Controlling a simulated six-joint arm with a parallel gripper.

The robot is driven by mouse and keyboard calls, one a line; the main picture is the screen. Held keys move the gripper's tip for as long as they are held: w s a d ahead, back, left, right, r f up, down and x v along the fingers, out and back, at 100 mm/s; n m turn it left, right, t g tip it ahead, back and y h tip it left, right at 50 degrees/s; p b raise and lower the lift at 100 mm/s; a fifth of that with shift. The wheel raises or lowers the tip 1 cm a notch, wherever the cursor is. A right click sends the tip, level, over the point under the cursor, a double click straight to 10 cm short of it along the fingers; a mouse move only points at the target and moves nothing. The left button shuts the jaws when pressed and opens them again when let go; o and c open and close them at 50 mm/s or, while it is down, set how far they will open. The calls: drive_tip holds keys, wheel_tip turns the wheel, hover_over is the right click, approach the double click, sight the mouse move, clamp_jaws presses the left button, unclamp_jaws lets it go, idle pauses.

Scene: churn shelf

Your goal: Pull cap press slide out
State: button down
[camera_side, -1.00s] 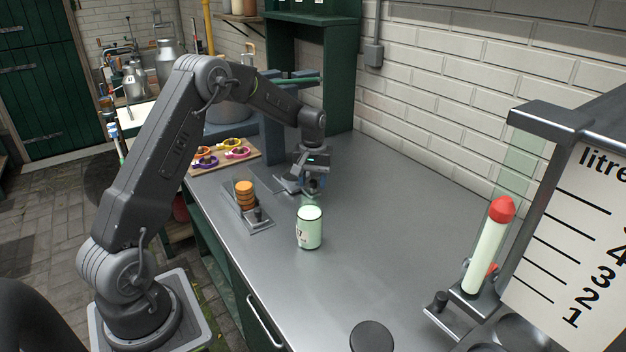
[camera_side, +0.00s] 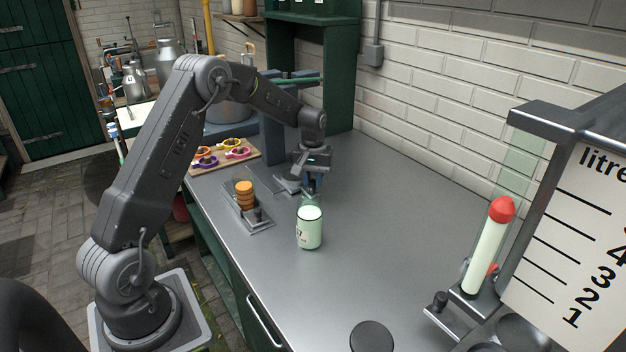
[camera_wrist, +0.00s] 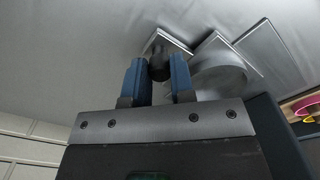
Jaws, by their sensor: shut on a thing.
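The cap press (camera_side: 272,135) is the blue-grey frame at the back of the steel bench. Its slide (camera_side: 287,184) is a flat grey metal plate at the press's foot, partly hidden by my gripper in the side view. In the wrist view the slide (camera_wrist: 222,78) shows a round seat, with a dark knob (camera_wrist: 160,66) at its end. My gripper (camera_side: 313,192) points down at the slide's near end. In the wrist view its blue fingers (camera_wrist: 160,75) are on both sides of the knob, shut on it.
A white-green milk bottle (camera_side: 309,230) stands upright just in front of my gripper. A holder with stacked orange caps (camera_side: 245,196) is to the left. A board with coloured rings (camera_side: 224,154) lies behind.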

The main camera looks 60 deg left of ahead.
drive_tip(key=d, duration=0.4)
drive_tip(key=c, duration=1)
unclamp_jaws()
drive_tip(key=shift+a, duration=0.1)
drive_tip(key=shift+r, duration=0.1)
wheel_tip(320, 180, up, 14)
drive_tip(key=shift+f, duration=0.15)
